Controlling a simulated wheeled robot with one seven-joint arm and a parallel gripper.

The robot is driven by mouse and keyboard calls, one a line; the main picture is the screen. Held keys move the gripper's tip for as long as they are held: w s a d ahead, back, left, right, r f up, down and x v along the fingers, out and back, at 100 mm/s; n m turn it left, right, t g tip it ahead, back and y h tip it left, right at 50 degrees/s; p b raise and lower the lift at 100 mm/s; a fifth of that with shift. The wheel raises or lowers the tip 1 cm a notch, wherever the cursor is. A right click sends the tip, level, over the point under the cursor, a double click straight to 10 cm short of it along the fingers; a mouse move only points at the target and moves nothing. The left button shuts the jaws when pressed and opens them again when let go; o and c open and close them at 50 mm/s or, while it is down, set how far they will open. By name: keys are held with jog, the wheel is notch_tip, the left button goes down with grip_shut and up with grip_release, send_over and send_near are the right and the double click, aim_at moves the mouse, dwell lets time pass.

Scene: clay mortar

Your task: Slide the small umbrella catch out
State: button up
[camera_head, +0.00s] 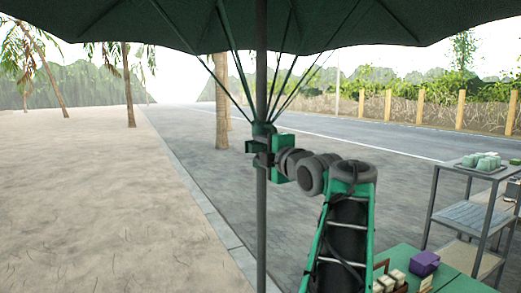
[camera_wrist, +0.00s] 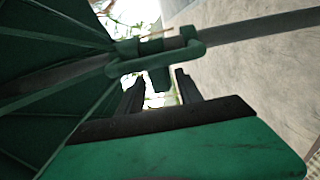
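The dark green umbrella (camera_head: 200,25) is spread open above me on a thin grey pole (camera_head: 261,235). Its ribs meet at a green runner (camera_head: 262,130) around the pole. In the wrist view the runner (camera_wrist: 190,52) crosses the top middle, with the pole (camera_wrist: 255,27) passing through it. A small dark green block (camera_wrist: 158,79), which looks like the catch, sticks out from the runner toward me. My gripper (camera_wrist: 160,77) has its two dark fingers apart, one on each side of this block, with bright gaps showing. In the head view my gripper (camera_head: 263,148) is at the pole, just below the runner.
A green table (camera_head: 462,284) at the lower right holds a purple box (camera_head: 424,263) and pale blocks in a wooden tray. A grey shelf cart (camera_head: 466,213) with cups stands at the right. Sand lies left of the pole; the canopy ribs are close to my gripper.

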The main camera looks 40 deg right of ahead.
grip_shut()
dwell(1.2)
